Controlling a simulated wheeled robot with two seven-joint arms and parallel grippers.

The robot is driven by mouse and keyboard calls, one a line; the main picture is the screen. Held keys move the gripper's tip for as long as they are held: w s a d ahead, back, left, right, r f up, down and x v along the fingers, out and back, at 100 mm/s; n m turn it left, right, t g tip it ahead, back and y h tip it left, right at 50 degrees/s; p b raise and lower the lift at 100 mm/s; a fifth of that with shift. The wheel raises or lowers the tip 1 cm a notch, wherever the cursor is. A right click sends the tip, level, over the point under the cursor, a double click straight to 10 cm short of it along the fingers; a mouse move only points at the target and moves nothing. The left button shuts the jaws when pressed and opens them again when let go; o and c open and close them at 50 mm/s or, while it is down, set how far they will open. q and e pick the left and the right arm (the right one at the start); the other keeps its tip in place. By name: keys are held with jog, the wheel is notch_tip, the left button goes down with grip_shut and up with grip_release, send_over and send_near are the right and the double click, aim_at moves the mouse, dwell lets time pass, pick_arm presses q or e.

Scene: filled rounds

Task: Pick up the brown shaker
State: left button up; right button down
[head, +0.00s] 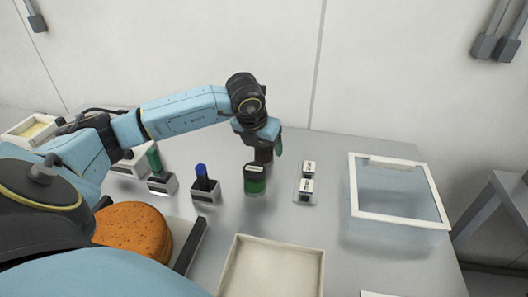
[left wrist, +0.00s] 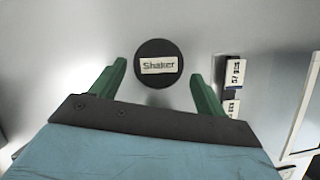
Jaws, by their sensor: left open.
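My left gripper (left wrist: 156,72) is open, with one green finger to each side of the lid. My right gripper is not in view.
Two small labelled boxes (head: 307,186) are to the right. A clear bin (head: 400,228), a cream tray (head: 238,262), a brown round (head: 135,225) and holders with a green (head: 154,160) and a blue tool (head: 201,171) surround the area.

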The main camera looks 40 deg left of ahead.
aim_at(265, 150)
pick_arm(q)
jog(key=x, duration=0.5)
jog(key=shift+w+a+r, duration=0.1)
jog(key=shift+w+a, duration=0.2)
jog(key=shift+c, duration=0.3)
jog(key=c, duration=1.1)
jog(key=shift+o, duration=0.2)
jog(key=shift+r, duration=0.1)
